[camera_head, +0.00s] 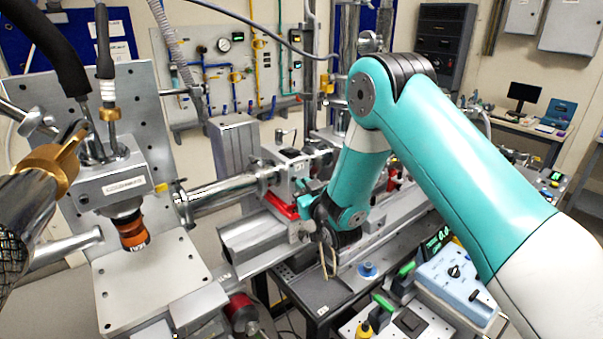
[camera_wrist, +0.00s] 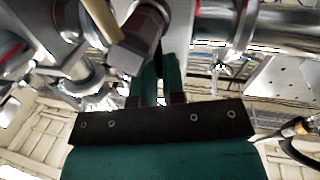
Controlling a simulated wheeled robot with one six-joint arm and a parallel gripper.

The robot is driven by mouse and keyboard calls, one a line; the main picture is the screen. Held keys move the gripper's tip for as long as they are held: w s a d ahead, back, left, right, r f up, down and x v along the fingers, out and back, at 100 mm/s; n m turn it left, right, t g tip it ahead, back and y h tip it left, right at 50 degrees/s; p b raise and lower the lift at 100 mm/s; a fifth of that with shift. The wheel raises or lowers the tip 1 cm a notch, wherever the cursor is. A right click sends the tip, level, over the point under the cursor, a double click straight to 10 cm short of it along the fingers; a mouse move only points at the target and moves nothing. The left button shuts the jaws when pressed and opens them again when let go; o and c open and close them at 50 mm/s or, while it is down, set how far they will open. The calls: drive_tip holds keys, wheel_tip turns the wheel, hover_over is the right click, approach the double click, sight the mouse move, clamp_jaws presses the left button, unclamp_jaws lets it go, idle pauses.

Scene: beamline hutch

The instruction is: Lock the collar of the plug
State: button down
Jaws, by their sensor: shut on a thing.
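In the wrist view, my gripper (camera_wrist: 163,60) has its two teal fingers close together, shut on a part at their tips. A dark grey, faceted, nut-like piece (camera_wrist: 138,42) sits at the fingertips and looks like the plug's collar. It partly hides the contact, and I cannot tell how far the collar is turned. A tan rod-like piece (camera_wrist: 102,20) is beside it at upper left. In the head view, my gripper (camera_head: 312,203) is at the beamline hardware, just right of a red-edged block (camera_head: 281,203). My wrist hides the plug there.
A bright metal tube (camera_wrist: 268,28) runs close at upper right in the wrist view. In the head view, a steel beam pipe (camera_head: 222,192) lies left of my gripper. A blue-topped knob (camera_head: 368,269) and a pale blue control box (camera_head: 455,282) stand at lower right.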

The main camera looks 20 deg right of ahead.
drive_tip(key=p, duration=0.1)
drive_tip(key=r+m+p, duration=0.1)
drive_tip(key=shift+w+d+p, duration=0.15)
drive_tip(key=shift+p, duration=0.2)
drive_tip(key=shift+f, duration=0.1)
drive_tip(key=shift+f+m+p, duration=0.1)
drive_tip(key=shift+m+p, duration=0.2)
drive_tip(key=shift+p, duration=0.05)
drive_tip(key=c, duration=1.2)
unclamp_jaws()
drive_tip(key=shift+d+f, duration=0.1)
